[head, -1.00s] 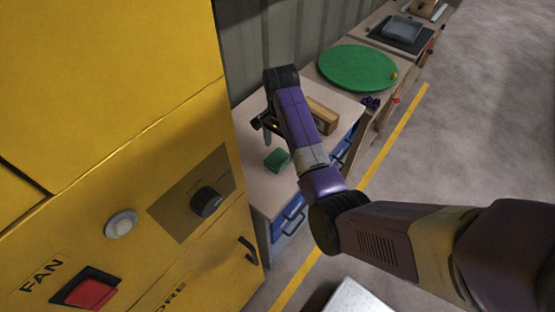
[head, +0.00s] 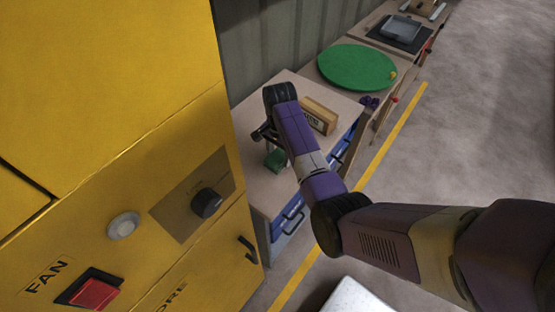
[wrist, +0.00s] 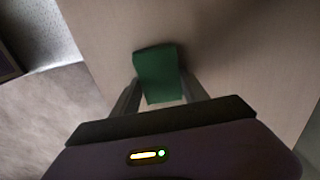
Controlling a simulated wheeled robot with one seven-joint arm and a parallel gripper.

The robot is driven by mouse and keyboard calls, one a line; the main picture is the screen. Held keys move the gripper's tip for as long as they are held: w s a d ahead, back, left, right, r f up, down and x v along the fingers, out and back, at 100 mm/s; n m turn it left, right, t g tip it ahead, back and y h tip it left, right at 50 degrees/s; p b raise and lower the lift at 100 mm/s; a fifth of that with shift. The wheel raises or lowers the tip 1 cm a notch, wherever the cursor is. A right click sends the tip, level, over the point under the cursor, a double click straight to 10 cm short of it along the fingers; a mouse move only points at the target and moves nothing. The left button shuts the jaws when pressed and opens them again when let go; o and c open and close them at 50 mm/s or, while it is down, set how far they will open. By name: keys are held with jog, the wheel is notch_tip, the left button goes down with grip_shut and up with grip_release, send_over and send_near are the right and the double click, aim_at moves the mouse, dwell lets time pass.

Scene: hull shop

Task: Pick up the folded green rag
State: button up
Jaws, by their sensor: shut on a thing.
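The folded green rag (head: 275,160) is a small dark green block-like bundle at the wooden bench top, below my gripper (head: 268,142) in the head view. In the wrist view the rag (wrist: 158,74) sits between the two fingers of my gripper (wrist: 158,88), which are shut on it. The rag's lower end is partly hidden by the fingers and the gripper body. I cannot tell whether the rag touches the bench top or is just above it.
A wooden box with lettering (head: 319,115) stands behind my arm on the bench top (head: 290,85). A round green disc (head: 356,67) lies farther back. The tall yellow cabinet (head: 120,170) with a red FAN switch (head: 94,291) is close on the left. Open floor is at right.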

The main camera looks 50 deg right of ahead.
aim_at(279, 155)
jog(key=shift+r, duration=0.15)
notch_tip(279, 155, up, 8)
jog(key=shift+w+r+b, duration=0.1)
jog(key=shift+b, duration=0.2)
notch_tip(279, 155, up, 12)
jog(key=p, duration=0.7)
jog(key=shift+f, duration=0.25)
